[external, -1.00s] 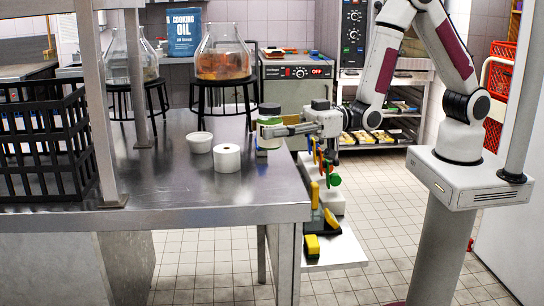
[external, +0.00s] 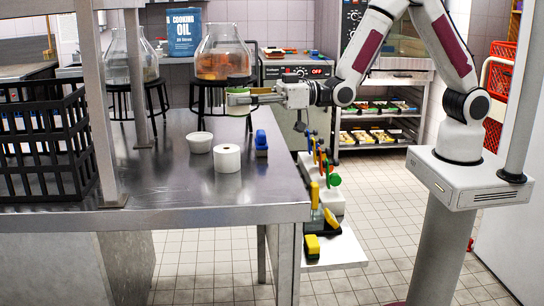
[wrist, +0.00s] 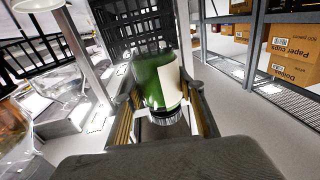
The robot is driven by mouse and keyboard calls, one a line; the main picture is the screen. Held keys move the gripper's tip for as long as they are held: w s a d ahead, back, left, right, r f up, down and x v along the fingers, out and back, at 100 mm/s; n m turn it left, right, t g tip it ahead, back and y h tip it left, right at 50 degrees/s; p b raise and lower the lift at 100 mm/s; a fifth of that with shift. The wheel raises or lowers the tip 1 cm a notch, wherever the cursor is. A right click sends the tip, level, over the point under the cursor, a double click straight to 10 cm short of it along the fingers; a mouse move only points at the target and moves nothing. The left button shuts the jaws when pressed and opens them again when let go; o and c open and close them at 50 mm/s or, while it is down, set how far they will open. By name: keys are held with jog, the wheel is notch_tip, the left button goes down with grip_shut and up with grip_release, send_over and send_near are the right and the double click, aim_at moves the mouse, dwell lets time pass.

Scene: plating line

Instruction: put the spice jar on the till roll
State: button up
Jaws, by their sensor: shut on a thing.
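The spice jar (external: 237,101) is green with a pale label, and its upper part looks darker. My gripper (external: 252,97) is shut on it and holds it in the air above the steel table, higher than the till roll. In the wrist view the jar (wrist: 150,80) sits between the two fingers of my gripper (wrist: 161,98), with a dark lower end. The till roll (external: 227,160) is a white cylinder with a small hole in its top. It stands upright on the table, below the jar in the external view. Nothing rests on it.
A white tub (external: 200,144) stands just left of the till roll, and a blue object (external: 261,144) to its right. A glass vessel on a black stand (external: 212,84) is behind. A black crate (external: 45,150) and a metal post (external: 103,130) are at left. The front tabletop is clear.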

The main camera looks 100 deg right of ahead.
jog(key=shift+m+h, duration=0.4)
jog(key=shift+h, duration=0.3)
jog(key=w+d, duration=0.1)
jog(key=w+d+r, duration=0.1)
jog(key=w, duration=0.1)
jog(key=shift+w+d, duration=0.15)
jog(key=shift+d, duration=0.15)
jog(key=shift+f, duration=0.1)
send_over(226, 148)
jog(key=shift+f, duration=3)
jog(key=shift+f, duration=0.1)
jog(key=shift+f, duration=1.75)
jog(key=shift+f, duration=0.2)
